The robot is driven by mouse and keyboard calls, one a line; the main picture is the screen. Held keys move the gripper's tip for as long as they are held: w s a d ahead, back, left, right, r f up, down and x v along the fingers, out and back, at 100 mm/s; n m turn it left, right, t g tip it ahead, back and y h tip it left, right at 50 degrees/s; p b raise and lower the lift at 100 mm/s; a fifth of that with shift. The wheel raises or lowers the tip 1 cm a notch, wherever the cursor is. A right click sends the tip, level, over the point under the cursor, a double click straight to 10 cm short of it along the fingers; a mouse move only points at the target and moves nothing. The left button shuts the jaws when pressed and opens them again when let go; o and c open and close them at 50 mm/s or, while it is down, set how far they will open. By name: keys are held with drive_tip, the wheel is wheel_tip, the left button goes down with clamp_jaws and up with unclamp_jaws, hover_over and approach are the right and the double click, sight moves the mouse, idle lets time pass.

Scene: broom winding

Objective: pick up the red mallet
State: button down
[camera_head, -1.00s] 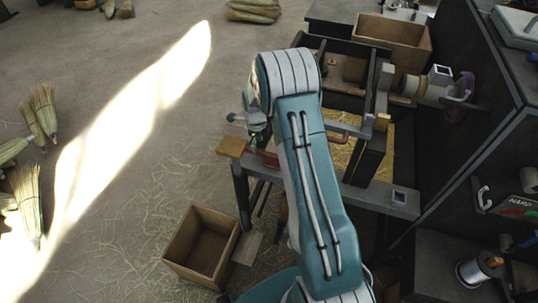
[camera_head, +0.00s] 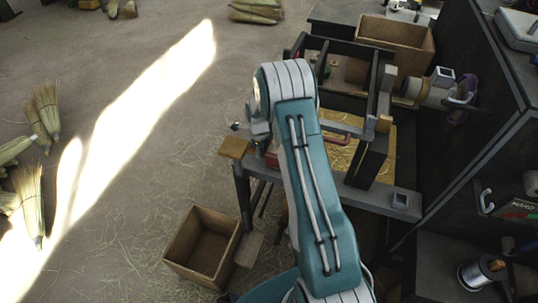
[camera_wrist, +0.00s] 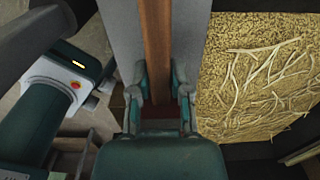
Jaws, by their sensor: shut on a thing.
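The mallet's brown wooden handle (camera_wrist: 157,35) runs up the middle of the wrist view, over a grey bench surface. My gripper (camera_wrist: 160,82) is shut on this handle, one finger on each side. In the head view, a small red part (camera_head: 271,160), which looks like the mallet, shows just left of my arm at the bench's near left corner. My arm and gripper hide most of the mallet there. I cannot tell whether it is clear of the bench.
The grey bench (camera_head: 375,197) carries a dark frame and a straw-filled tray (camera_wrist: 262,75). A wooden box (camera_head: 205,248) stands on the floor below. Another wooden box (camera_head: 395,42) is at the back. A dark cabinet is at the right.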

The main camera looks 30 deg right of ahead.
wheel_tip(320, 180, up, 18)
drive_tip(key=s+a, duration=1.2)
drive_tip(key=a, duration=0.1)
drive_tip(key=shift+s, duration=0.35)
drive_tip(key=c, duration=1.1)
unclamp_jaws()
clamp_jaws()
